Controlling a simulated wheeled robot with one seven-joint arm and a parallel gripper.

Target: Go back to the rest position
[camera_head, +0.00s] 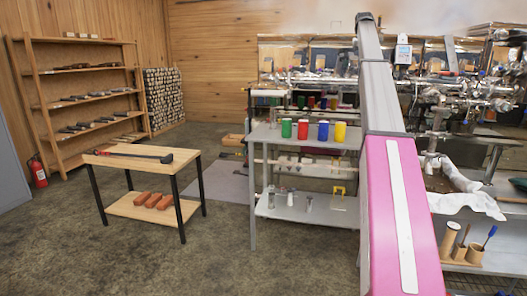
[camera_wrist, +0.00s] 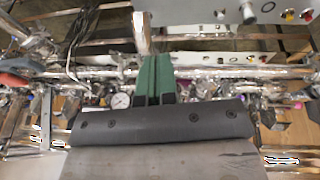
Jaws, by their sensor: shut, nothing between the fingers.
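My gripper (camera_wrist: 155,62) shows in the wrist view as green fingers pressed together, empty. In that view it points at shiny metal pipes and fittings of the evaporator (camera_wrist: 215,72), with a round dial gauge (camera_wrist: 121,101) to its left. I cannot tell whether the fingers touch any pipe. In the head view my pink and grey arm rises along the right of centre, and the gripper itself is not visible there.
A grey metal shelf (camera_head: 262,133) with coloured cups stands just left of my arm. A wooden table (camera_head: 135,160) with a long-handled tool stands further left. Evaporator piping (camera_head: 440,95) fills the right side. Open floor (camera_head: 120,255) lies at the front left.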

